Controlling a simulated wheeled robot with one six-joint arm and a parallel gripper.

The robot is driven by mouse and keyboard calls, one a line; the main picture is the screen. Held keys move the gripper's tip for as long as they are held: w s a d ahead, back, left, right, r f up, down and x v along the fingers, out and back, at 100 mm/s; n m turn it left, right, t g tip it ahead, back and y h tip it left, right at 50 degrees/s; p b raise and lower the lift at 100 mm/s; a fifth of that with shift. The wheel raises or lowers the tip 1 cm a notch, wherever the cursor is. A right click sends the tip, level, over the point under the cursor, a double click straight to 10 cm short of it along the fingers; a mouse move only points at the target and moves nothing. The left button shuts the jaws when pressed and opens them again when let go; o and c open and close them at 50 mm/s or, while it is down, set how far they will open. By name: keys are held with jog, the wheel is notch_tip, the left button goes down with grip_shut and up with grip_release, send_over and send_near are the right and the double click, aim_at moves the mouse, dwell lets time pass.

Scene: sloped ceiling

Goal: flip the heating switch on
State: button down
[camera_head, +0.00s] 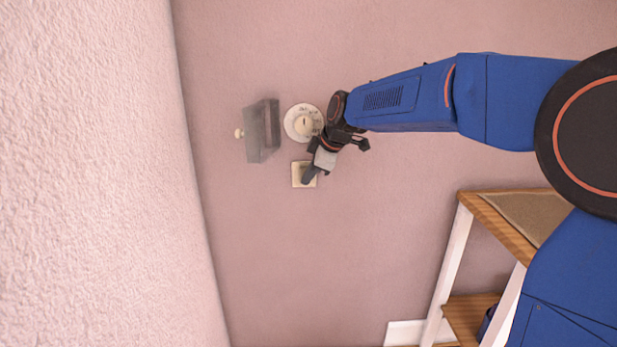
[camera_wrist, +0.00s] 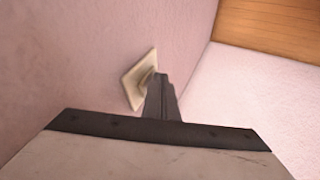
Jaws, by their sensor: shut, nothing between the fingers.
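A small cream square switch plate (camera_head: 297,180) is on the pink wall, and my gripper (camera_head: 309,176) is in front of it. In the wrist view the switch plate (camera_wrist: 136,80) shows tilted behind the shut fingers (camera_wrist: 158,88). The fingertips overlap the plate's middle and right part and hide much of its rocker. I cannot tell whether they touch it or which way the rocker is set. Nothing is held between the fingers. A round cream dial (camera_head: 303,123) is on the wall just above the plate.
A grey box with a small knob (camera_head: 262,131) is on the wall left of the dial. A wood and white shelf (camera_head: 458,252) stands at the lower right. A textured pink wall (camera_head: 95,180) fills the left side. The wall below the plate is clear.

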jog(key=shift+r, duration=0.1)
jog(key=shift+r, duration=0.75)
